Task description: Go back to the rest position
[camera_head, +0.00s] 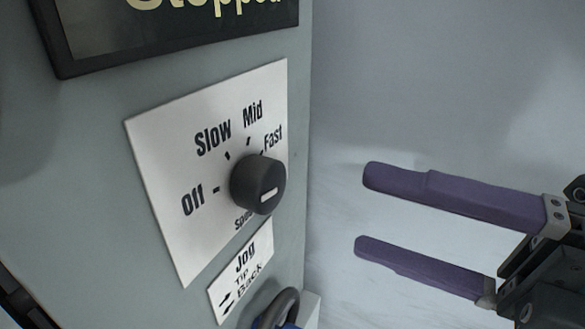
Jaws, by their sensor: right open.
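My right gripper (365,211) has two purple fingers spread apart, with nothing between them. It comes in from the right and points left, apart from the panel in the picture. A black round speed knob (256,182) sits on a white plate (165,160) marked Off, Slow, Mid and Fast. The knob's short white mark shows on its lower right side. My left gripper is not in view.
A grey-green control cabinet (90,180) fills the left side. A black-framed display (170,25) at the top reads "Stopped", partly cut off. Below the knob are a Jog label (242,272) and a dark curved part (280,306). A pale, plain surface lies behind the gripper.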

